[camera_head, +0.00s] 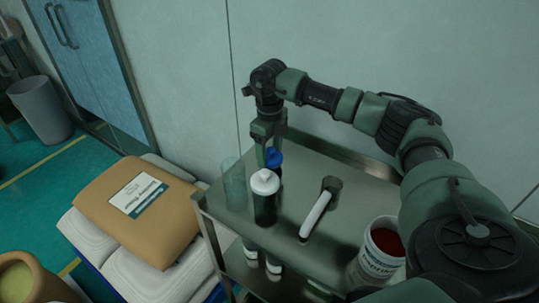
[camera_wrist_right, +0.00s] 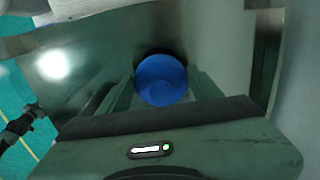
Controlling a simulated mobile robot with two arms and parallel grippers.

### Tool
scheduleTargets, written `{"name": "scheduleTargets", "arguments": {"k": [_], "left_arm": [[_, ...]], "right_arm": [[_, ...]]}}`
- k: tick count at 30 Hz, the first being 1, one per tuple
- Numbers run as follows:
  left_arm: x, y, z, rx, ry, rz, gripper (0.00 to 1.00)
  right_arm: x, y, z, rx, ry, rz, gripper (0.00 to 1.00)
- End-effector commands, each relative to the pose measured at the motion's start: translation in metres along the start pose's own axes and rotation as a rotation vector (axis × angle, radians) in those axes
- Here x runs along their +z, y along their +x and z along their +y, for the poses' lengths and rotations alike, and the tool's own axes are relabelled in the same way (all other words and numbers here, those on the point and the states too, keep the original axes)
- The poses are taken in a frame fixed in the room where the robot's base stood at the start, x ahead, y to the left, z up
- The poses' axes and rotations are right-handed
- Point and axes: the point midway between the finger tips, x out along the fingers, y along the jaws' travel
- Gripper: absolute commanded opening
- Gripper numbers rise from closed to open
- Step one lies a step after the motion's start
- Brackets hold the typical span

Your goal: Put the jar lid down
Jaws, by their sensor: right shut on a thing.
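The blue jar lid (camera_head: 274,158) is between the fingers of my right gripper (camera_head: 266,148), above the back left part of the metal cart top. In the right wrist view the lid (camera_wrist_right: 160,80) shows as a round blue disc, with the fingers (camera_wrist_right: 162,92) closed on either side of it. I cannot tell whether the lid touches the cart top. A clear, greenish open jar (camera_head: 233,183) stands at the cart's left edge. A dark bottle with a white cap (camera_head: 264,184) stands in front of the lid and hides part of the space below it. My left gripper is not in view.
A white-handled scoop (camera_head: 316,214) lies mid-cart. A white tub with red contents (camera_head: 378,252) stands at the front right, near my right arm. The metal cart top (camera_head: 285,222) has bare room around the scoop. A wall is behind; stacked sacks (camera_head: 138,208) are left.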

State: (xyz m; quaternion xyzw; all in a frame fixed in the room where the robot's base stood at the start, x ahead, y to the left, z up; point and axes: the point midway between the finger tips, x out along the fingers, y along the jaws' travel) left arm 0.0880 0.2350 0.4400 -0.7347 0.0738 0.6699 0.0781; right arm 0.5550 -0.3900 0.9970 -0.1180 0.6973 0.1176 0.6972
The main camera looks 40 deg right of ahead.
Motion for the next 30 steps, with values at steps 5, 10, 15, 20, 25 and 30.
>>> {"name": "scheduleTargets", "arguments": {"k": [5, 10, 15, 20, 25, 30], "left_arm": [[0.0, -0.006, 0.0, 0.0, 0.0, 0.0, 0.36], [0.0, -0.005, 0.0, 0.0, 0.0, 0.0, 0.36], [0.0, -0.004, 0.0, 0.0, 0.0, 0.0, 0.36], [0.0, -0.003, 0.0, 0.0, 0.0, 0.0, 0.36], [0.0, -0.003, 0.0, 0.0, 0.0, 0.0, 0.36], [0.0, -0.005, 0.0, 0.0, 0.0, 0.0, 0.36]], "right_arm": [[0.0, 0.021, 0.0, 0.001, 0.0, 0.002, 0.27], [0.0, 0.023, 0.0, 0.0, 0.0, -0.001, 0.27], [0.0, 0.025, 0.0, 0.0, 0.0, 0.0, 0.27], [0.0, 0.026, 0.0, 0.0, 0.0, 0.0, 0.86], [0.0, 0.026, 0.0, 0.0, 0.0, 0.0, 0.86], [0.0, 0.023, 0.0, 0.0, 0.0, 0.0, 0.86]]}}
